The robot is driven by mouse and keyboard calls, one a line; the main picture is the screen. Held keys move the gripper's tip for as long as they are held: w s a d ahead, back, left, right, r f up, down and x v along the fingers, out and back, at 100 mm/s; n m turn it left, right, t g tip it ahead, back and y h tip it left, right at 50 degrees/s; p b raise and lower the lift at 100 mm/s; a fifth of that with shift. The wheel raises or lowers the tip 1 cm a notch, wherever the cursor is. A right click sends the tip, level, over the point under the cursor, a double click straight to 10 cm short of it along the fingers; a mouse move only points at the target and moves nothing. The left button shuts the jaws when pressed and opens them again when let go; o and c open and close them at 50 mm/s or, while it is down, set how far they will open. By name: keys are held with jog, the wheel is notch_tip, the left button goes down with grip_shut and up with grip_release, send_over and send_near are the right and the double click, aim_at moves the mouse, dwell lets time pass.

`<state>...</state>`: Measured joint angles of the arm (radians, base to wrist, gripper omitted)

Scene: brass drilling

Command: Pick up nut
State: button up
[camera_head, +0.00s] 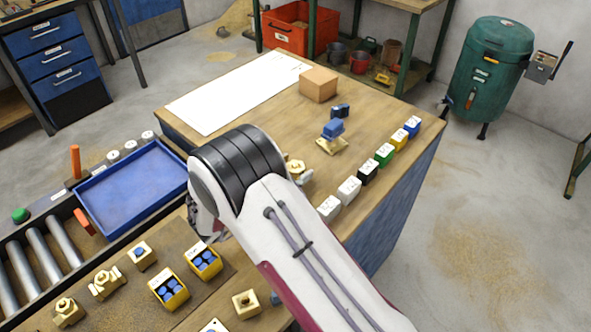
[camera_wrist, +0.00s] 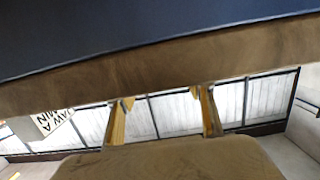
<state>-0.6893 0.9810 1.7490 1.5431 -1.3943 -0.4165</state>
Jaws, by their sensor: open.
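Several brass pieces lie on the bench in the head view. A hex-shaped brass piece with a round top (camera_head: 68,312) is at the lower left, and a brass fitting (camera_head: 107,282) lies above it. Another brass piece (camera_head: 295,168) is partly hidden behind my arm. I cannot tell which is the nut. My gripper (camera_head: 205,222) is open, mostly hidden by my wrist, above the bench's left edge. No brass nut can be made out in the wrist view.
Two yellow boxes with blue round contents (camera_head: 170,292) (camera_head: 206,262) stand below my gripper. A blue tray (camera_head: 130,190) and rollers (camera_head: 40,250) are left. Several coloured blocks (camera_head: 385,154) line the right edge. A white sheet (camera_head: 235,92) and cardboard box (camera_head: 318,84) are at the back.

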jog(key=shift+w+d, duration=0.5)
jog(key=shift+f, duration=0.1)
grip_shut()
